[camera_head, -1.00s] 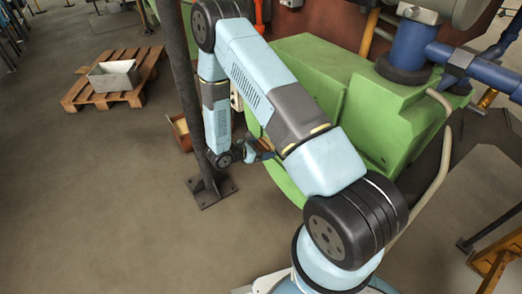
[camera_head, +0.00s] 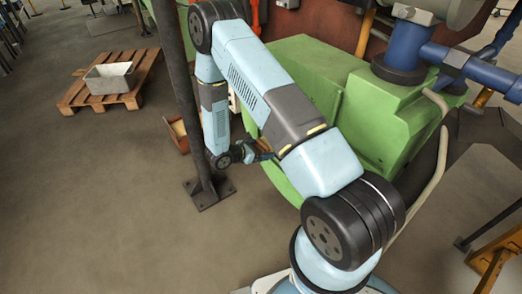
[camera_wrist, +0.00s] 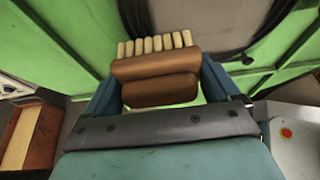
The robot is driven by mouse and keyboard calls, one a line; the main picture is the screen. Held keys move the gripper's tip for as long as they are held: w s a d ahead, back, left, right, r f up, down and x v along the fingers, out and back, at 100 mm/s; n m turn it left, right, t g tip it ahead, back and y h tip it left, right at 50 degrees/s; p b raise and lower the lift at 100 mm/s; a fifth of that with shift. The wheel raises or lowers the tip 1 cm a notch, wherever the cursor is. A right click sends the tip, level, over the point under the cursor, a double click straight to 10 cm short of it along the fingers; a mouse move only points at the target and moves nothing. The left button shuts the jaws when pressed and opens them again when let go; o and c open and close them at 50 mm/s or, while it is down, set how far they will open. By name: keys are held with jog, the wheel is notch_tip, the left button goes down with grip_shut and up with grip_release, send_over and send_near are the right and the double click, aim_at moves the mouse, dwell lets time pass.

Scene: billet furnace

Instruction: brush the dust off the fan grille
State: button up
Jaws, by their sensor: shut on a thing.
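My gripper (camera_wrist: 160,88) is shut on a brush in the wrist view. The brush (camera_wrist: 155,66) has a brown body and a row of short cream bristles pointing up the picture, away from my gripper. Beyond the bristles is a greyish-brown surface with a dark curved rim (camera_wrist: 205,18), set against green panels; I cannot tell whether it is the fan grille. I cannot tell whether the bristles touch it. In the head view my gripper (camera_head: 262,150) is small, low beside the green machine (camera_head: 355,110). No grille or dust shows clearly there.
A dark upright post (camera_head: 176,75) with a floor plate stands close beside my forearm. An open brown box (camera_head: 177,133) sits behind it. A pallet (camera_head: 110,95) with a grey bin (camera_head: 109,77) lies at the left. Blue pipework (camera_head: 470,65) is at the right. The left floor is mostly clear.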

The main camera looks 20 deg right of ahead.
jog(key=shift+w+d, duration=0.2)
jog(key=shift+d, duration=0.45)
jog(key=shift+s, duration=0.1)
jog(key=shift+s+d, duration=0.25)
jog(key=shift+s, duration=0.55)
jog(key=shift+s+d, duration=0.2)
jog(key=shift+s, duration=0.6)
jog(key=s+d, duration=0.2)
jog(key=s, duration=0.5)
jog(key=shift+s+d, duration=0.2)
jog(key=shift+d, duration=0.1)
